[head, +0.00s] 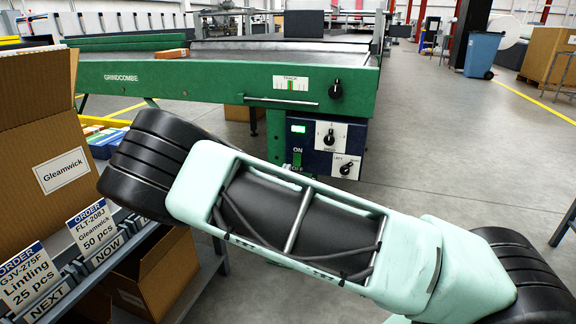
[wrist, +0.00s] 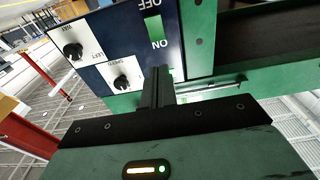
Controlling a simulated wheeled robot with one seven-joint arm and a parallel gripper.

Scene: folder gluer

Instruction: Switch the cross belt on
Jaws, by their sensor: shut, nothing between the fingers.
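The dark blue control panel (head: 312,150) hangs under the green GRINDCOMBE machine and carries a green switch piece (head: 297,159) between ON above and OFF below. A lit green display (head: 298,129) sits above it. In the wrist view the panel is upside down, with the green switch piece (wrist: 154,29) between OFF and ON. My gripper (wrist: 160,72) is shut and empty, its fingertips close to the ON mark. I cannot tell whether they touch the panel. In the head view my arm covers the gripper.
The panel also has a speed knob (head: 329,137) and a lower knob (head: 346,169). A track knob (head: 336,90) is on the machine's side. A Gleamwick carton (head: 45,150) and order cards stand at left.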

